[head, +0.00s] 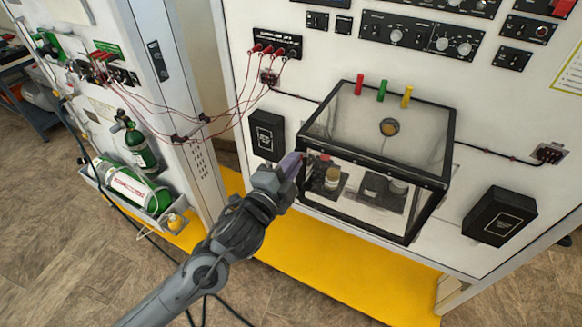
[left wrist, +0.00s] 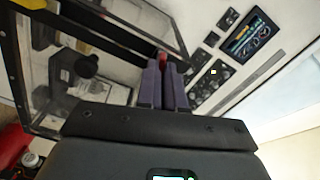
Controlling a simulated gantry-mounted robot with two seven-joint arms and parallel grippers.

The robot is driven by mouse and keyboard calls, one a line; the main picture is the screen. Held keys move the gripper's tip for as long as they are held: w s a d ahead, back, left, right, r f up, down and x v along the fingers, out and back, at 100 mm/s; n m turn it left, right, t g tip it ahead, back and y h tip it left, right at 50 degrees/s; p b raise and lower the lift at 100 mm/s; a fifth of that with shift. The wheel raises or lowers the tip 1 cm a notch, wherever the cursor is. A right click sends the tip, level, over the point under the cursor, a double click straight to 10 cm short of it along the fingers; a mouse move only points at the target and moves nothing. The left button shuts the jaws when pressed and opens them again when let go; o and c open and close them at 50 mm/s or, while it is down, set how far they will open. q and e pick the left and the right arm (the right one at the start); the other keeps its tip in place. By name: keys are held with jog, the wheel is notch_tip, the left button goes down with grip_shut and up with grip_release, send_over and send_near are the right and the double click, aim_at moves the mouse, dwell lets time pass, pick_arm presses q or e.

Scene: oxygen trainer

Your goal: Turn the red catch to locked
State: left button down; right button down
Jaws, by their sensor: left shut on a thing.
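My left gripper (head: 292,163) reaches up to the left front edge of the clear, black-framed box (head: 375,160). In the left wrist view my purple-grey fingers (left wrist: 166,82) are close together, with a small red piece, the red catch (left wrist: 163,58), between their tips. The fingers cover most of the catch, and I cannot make out its angle or any lock mark. In the head view I cannot see the catch clearly behind the fingers. My right gripper is in neither view.
Red, green (head: 382,91) and yellow tabs stand on the box's top back edge. Black boxes flank it at left (head: 267,135) and right (head: 499,216). Thin red leads hang from a socket panel (head: 278,43). Green cylinders (head: 140,150) rest at the left.

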pick_arm(q)
jog(key=shift+f+m+b, duration=0.15)
jog(key=shift+m+b, duration=0.9)
jog(key=shift+m, duration=0.85)
jog(key=c, duration=1.3)
grip_release()
jog(key=shift+o, duration=0.2)
jog(key=b+v, duration=0.1)
jog(key=v, duration=0.9)
jog(key=shift+s+a+b, duration=0.2)
jog(key=shift+s+b, duration=0.15)
